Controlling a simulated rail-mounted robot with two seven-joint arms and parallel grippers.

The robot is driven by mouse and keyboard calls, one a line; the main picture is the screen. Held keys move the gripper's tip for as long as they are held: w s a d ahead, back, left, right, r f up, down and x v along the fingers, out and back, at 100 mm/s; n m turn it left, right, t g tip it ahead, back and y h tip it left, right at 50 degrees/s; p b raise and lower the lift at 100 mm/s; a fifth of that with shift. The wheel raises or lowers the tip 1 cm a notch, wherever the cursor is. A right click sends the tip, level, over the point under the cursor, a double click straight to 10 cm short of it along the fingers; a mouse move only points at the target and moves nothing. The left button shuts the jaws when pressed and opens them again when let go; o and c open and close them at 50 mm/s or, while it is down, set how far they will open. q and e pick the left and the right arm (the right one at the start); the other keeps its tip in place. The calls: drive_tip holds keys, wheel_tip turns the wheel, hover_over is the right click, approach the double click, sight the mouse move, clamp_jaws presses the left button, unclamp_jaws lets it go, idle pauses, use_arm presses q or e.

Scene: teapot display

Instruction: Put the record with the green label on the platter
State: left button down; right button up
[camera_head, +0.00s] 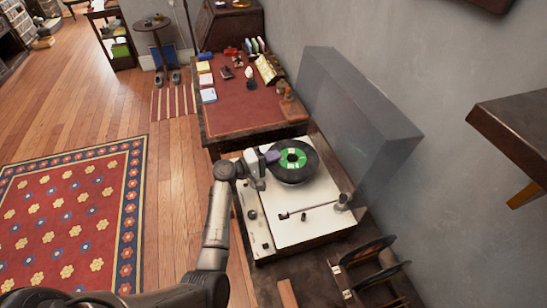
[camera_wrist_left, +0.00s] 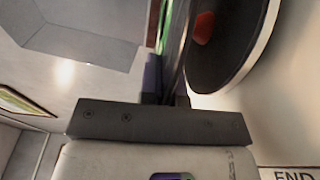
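The black record with the green label (camera_head: 283,172) is held over the turntable's platter in the head view. My left gripper (camera_head: 271,156) is shut on its left edge. In the left wrist view the record (camera_wrist_left: 177,48) shows nearly edge-on between the fingers (camera_wrist_left: 165,88), with a strip of green. The dark platter (camera_wrist_left: 240,62) with a pale rim and a reddish centre lies beside it there; the two look apart. In the head view the record hides most of the platter. The white turntable (camera_head: 300,233) has its tonearm (camera_head: 313,209) to the front of the record. My right gripper is not in view.
The raised clear dust cover (camera_head: 365,125) stands behind and right of the platter. A rack with dark records (camera_head: 368,250) is at the lower right. A red-topped desk (camera_head: 235,112) with small items stands beyond, and a wall shelf (camera_head: 515,125) juts in at right.

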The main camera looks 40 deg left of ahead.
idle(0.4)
use_arm(q)
drive_tip(key=c, duration=1.2)
unclamp_jaws()
drive_tip(key=shift+c, duration=0.2)
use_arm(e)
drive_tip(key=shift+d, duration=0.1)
use_arm(q)
drive_tip(key=p+v, duration=0.1)
drive_tip(key=v, duration=1.2)
drive_tip(key=shift+s+a, duration=0.2)
drive_tip(key=shift+s, duration=0.2)
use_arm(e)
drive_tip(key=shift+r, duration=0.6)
